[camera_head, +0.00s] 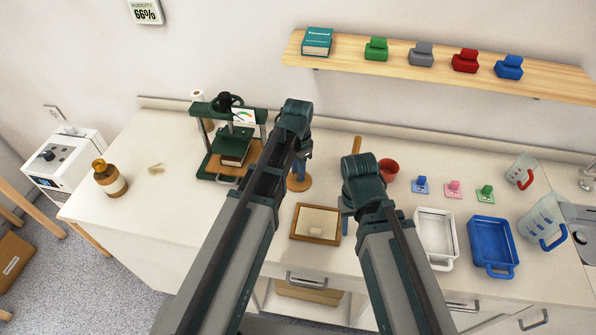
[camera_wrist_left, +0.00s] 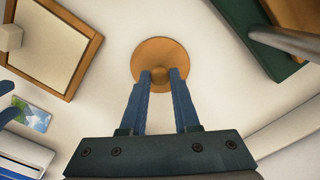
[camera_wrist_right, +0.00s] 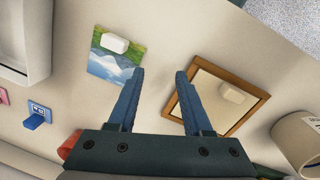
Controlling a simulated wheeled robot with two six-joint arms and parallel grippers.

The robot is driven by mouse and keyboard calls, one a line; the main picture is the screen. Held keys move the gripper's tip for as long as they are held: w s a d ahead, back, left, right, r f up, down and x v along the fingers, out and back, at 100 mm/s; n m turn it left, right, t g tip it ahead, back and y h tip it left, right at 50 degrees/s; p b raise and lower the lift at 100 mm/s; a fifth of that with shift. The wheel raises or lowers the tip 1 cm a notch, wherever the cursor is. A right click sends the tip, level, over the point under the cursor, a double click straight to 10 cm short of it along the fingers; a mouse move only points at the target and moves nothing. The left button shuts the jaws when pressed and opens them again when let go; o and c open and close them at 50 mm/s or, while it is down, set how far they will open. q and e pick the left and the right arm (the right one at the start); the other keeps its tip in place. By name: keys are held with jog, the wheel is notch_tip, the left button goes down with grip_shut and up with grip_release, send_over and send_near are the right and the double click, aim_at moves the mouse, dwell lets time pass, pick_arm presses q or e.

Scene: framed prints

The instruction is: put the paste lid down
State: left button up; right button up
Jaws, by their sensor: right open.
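The paste lid appears to be the round orange-brown disc with a small knob, in the left wrist view (camera_wrist_left: 160,52) and under my left gripper in the head view (camera_head: 299,183). My left gripper (camera_wrist_left: 159,75) has its fingertips closed on either side of the knob. I cannot tell whether the disc touches the counter or hangs just above it. My right gripper (camera_wrist_right: 160,72) is open and empty above the counter, between a landscape print (camera_wrist_right: 112,68) with a white block on it and a wooden frame (camera_wrist_right: 178,108).
A green press (camera_head: 210,170) stands left of my left arm, with a brown bottle (camera_head: 109,178) farther left. A red cup (camera_head: 388,169), white tray (camera_head: 447,263) and blue tray (camera_head: 510,270) lie to the right. A cream round container (camera_wrist_right: 298,142) shows in the right wrist view.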

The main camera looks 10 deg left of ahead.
pick_arm(q)
jog(key=o, duration=0.4)
jog(key=shift+r, duration=0.1)
pick_arm(e)
jog(key=shift+r, duration=0.1)
pick_arm(q)
notch_tip(320, 180, up, 12)
jog(key=p, duration=1.2)
jog(key=s+d+n, duration=0.2)
jog(key=s+d, duration=0.1)
jog(key=s, duration=0.5)
jog(key=s+d+n+y, duration=0.1)
jog(key=s+d+n, duration=0.2)
jog(key=s, duration=0.5)
jog(key=shift+r, duration=0.15)
pick_arm(e)
notch_tip(320, 180, up, 12)
pick_arm(q)
jog(key=shift+w, duration=0.1)
